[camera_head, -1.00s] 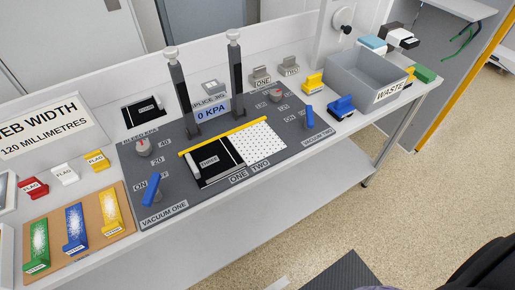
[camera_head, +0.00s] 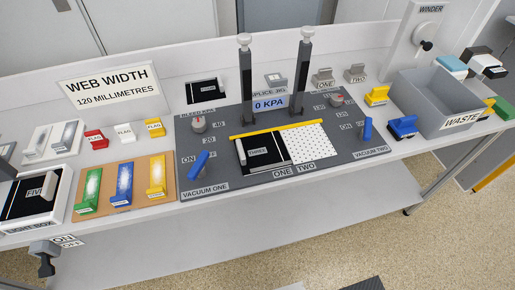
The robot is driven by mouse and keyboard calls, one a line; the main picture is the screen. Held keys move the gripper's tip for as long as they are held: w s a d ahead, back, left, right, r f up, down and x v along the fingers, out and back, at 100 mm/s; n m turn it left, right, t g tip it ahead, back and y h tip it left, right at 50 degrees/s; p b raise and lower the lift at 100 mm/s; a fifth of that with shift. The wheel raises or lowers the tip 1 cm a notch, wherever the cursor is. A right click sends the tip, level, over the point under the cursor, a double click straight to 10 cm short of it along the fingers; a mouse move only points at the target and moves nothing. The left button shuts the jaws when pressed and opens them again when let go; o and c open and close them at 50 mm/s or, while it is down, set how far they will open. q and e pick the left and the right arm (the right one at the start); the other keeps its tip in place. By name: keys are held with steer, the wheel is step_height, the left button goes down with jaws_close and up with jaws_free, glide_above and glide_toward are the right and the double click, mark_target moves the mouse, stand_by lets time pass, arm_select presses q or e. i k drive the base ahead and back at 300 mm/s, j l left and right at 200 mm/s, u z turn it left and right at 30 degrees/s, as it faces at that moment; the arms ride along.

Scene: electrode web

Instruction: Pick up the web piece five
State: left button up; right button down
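Web piece five (camera_head: 30,203) is a black piece with a grey handle labelled FIVE. It lies on the white light box (camera_head: 62,197) at the left end of the bench in the head view. Neither of my grippers shows in this view, so nothing is seen touching the piece.
A grey ON/OFF switch (camera_head: 44,255) sticks out in front of the light box. To the right are a tan board (camera_head: 104,209) with coloured tapes, a dark splice plate (camera_head: 228,192) with two upright posts, and a grey waste bin (camera_head: 436,112).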

mark_target(35, 194)
steer(key=u, duration=1.9)
